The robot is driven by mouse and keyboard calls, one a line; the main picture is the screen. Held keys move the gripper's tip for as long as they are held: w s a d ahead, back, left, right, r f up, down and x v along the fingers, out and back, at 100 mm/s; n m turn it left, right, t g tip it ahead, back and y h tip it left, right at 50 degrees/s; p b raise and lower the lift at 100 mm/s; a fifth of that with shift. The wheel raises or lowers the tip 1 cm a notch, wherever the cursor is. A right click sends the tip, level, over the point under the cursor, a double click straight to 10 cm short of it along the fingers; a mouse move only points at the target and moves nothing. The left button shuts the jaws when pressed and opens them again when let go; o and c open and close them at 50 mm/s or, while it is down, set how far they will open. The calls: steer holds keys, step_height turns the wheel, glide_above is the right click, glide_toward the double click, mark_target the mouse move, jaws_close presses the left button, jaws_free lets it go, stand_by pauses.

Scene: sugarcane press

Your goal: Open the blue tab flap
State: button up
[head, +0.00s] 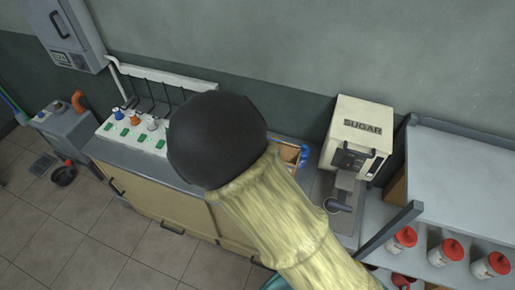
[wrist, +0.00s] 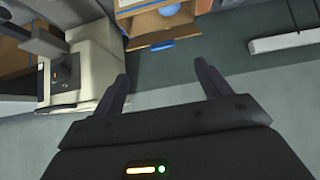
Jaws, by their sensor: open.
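A blue tab (wrist: 160,46) shows in the wrist view at the edge of a wooden box (wrist: 152,24), just beyond my fingertips. In the head view a small strip of the blue tab (head: 303,156) shows at the right end of the wooden box (head: 289,152), beside the sugar machine. My arm hides most of the box there. My gripper (wrist: 160,72) is open and empty, apart from the tab, which lies ahead between the finger directions. In the head view the gripper is hidden behind my arm.
The cream SUGAR machine (head: 356,139) stands right of the box and shows at left in the wrist view (wrist: 85,70). A shelf (head: 460,175) with red-lidded jars is at right.

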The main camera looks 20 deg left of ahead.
steer(key=p+v, duration=0.1)
steer(key=v, duration=0.4)
steer(key=shift+w+d, duration=0.1)
steer(key=c, duration=0.6)
steer(key=shift+d+f, duration=0.1)
steer(key=shift+d, duration=0.15)
steer(key=c, duration=0.3)
steer(key=d, duration=0.2)
steer(key=w+d+f+g+b, duration=0.1)
steer(key=d, duration=0.1)
steer(key=w+d+g+b, duration=0.1)
steer(key=d, duration=0.2)
steer(key=shift+f+y, duration=0.2)
steer(key=shift+y, duration=0.2)
jaws_close()
steer(key=s+d+g+b, duration=0.2)
steer(key=s+d+b, duration=0.1)
steer(key=d, duration=0.9)
steer(key=s+d+g+b, duration=0.2)
steer(key=s+d, duration=0.4)
steer(key=d, duration=0.6)
steer(key=shift+s+r+h+b, duration=0.25)
steer(key=shift+s+h+b, duration=0.05)
steer(key=shift+b, duration=0.3)
